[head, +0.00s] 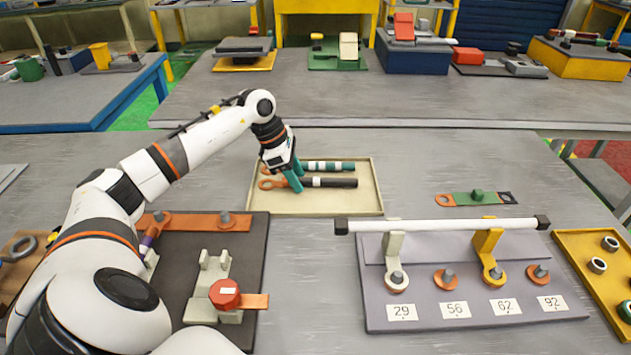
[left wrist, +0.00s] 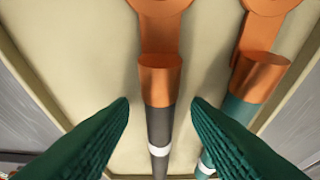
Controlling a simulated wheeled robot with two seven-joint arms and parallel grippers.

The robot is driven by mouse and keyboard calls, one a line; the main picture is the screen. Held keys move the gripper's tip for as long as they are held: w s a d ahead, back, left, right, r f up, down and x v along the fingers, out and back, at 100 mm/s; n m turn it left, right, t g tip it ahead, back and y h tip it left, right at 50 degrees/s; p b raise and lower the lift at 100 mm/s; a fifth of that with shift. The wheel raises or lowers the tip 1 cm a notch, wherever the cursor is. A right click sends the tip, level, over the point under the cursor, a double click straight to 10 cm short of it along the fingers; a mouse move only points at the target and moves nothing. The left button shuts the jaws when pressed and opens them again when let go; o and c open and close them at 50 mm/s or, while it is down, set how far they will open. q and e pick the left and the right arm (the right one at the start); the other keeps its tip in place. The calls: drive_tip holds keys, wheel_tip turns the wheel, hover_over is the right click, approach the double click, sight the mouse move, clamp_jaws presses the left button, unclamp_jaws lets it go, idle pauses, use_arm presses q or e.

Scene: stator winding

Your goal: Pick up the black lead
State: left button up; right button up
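The black lead (head: 338,182) lies in a shallow cream tray (head: 340,206), with a white band and a copper lug at its left end. A green lead (head: 338,166) lies beside it, farther back. My left gripper (head: 297,184) is over the lug end of the black lead, teal fingers pointing down. In the left wrist view its fingers (left wrist: 160,104) are open, one on each side of the black lead (left wrist: 159,125), with visible gaps. The green lead (left wrist: 238,108) is partly behind the right finger there. My right gripper is not in view.
A grey terminal board (head: 475,328) with numbered posts and a white bar stands right of the tray. A dark board (head: 262,240) with copper strips and a red knob is at front left. A green-and-copper link (head: 477,198) and a yellow tray (head: 578,262) are farther right.

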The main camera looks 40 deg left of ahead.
use_arm(q)
clamp_jaws()
